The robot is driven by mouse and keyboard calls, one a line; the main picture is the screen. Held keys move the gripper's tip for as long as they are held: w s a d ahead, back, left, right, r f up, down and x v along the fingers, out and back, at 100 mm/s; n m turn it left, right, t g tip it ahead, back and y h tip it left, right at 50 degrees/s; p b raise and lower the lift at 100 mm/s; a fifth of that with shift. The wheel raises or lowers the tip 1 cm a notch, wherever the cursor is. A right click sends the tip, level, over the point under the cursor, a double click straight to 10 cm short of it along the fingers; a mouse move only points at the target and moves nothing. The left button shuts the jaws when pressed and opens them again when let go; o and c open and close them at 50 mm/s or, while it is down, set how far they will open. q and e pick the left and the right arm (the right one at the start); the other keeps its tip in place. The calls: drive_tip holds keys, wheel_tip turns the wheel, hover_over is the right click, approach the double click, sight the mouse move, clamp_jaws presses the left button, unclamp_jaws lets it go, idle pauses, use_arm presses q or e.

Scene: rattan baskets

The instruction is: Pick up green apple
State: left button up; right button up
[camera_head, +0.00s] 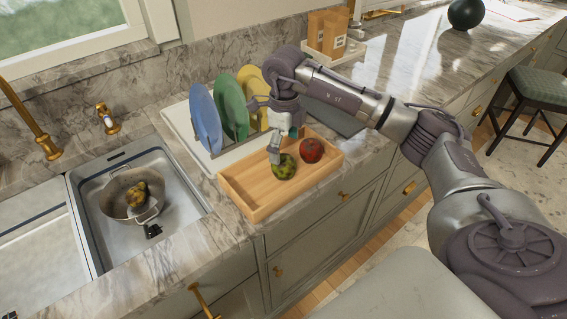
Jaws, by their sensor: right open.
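A green apple (284,168) with darker patches lies in a shallow wooden tray (247,195) on the counter. A red apple (311,150) lies in the same tray, just to its right. My right gripper (273,150) reaches in from the right and points down at the green apple, its fingers at the apple's upper left. The gripper is open and holds nothing. I cannot tell whether a finger touches the apple. My left gripper is not in view.
Blue, green and yellow plates (232,105) stand in a rack behind the tray. The sink (185,205) at left holds a colander (116,207) with a yellowish fruit (138,194). A wooden box (327,32) stands at the back. The counter at upper right is mostly clear.

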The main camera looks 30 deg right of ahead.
sight(284, 158)
drive_tip(key=shift+s+a+f+p, duration=0.15)
drive_tip(key=shift+f+p, duration=0.15)
drive_tip(key=shift+f, duration=0.2)
drive_tip(key=shift+s+a+f+p, duration=0.15)
drive_tip(key=shift+f+p, duration=0.15)
drive_tip(key=shift+f, duration=0.2)
wheel_tip(284, 158, down, 3)
drive_tip(key=shift+s+f+p, duration=0.1)
drive_tip(key=shift+f+p, duration=0.1)
drive_tip(key=shift+p, duration=0.35)
drive_tip(key=shift+f, duration=0.2)
drive_tip(key=c, duration=1)
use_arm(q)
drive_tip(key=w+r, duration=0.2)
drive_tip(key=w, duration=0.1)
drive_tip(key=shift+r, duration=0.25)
use_arm(e)
drive_tip(key=c, duration=0.3)
